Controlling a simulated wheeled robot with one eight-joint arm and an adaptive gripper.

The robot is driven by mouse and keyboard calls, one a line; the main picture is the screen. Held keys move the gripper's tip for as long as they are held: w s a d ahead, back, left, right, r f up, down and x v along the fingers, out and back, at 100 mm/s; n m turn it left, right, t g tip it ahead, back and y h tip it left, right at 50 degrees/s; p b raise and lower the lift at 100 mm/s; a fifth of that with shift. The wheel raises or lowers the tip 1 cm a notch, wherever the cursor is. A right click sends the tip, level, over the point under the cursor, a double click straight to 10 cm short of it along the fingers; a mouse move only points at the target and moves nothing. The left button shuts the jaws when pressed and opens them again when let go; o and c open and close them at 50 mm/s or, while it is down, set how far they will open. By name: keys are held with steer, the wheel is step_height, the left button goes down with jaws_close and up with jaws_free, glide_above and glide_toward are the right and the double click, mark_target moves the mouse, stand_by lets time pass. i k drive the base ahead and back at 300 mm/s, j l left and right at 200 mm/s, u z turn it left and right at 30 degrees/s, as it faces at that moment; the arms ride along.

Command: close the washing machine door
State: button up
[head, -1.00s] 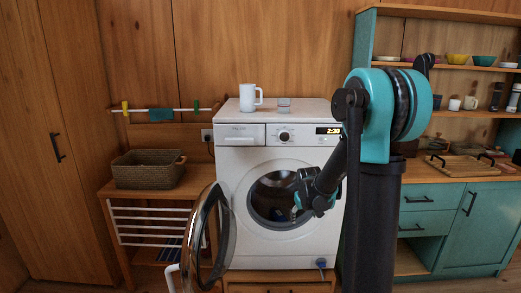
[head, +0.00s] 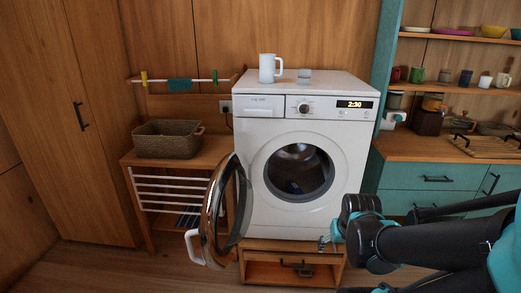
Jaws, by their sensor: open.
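The white washing machine (head: 257,187) stands against the timber wall. Its round door (head: 224,212) has a chrome rim and a white handle (head: 193,247), and is swung wide open to the left. The drum opening (head: 299,172) is uncovered, with something dark blue low inside. My gripper (head: 336,231) is at the machine's lower right front, partly hidden by my dark wrist. It is open and apart from the door, which is across the front to its left.
A wicker basket (head: 167,140) sits on the wooden rack at left. A teal cabinet (head: 428,178) stands at right. Floor is clear before the door.

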mark_target(217, 259)
steer(key=j+z, duration=0.1)
steer(key=j, duration=0.35)
steer(key=k+j, duration=0.15)
steer(key=j, duration=0.3)
steer(key=j+z, duration=0.15)
steer(key=j, duration=0.3)
steer(key=k+j+z, duration=0.1)
steer(key=j, duration=0.3)
steer(key=k+j, duration=0.2)
steer(key=j, duration=0.25)
steer(key=k+j+z, duration=0.15)
steer(key=j, duration=0.3)
steer(key=k+j+z, duration=0.1)
steer(key=k+j, duration=0.3)
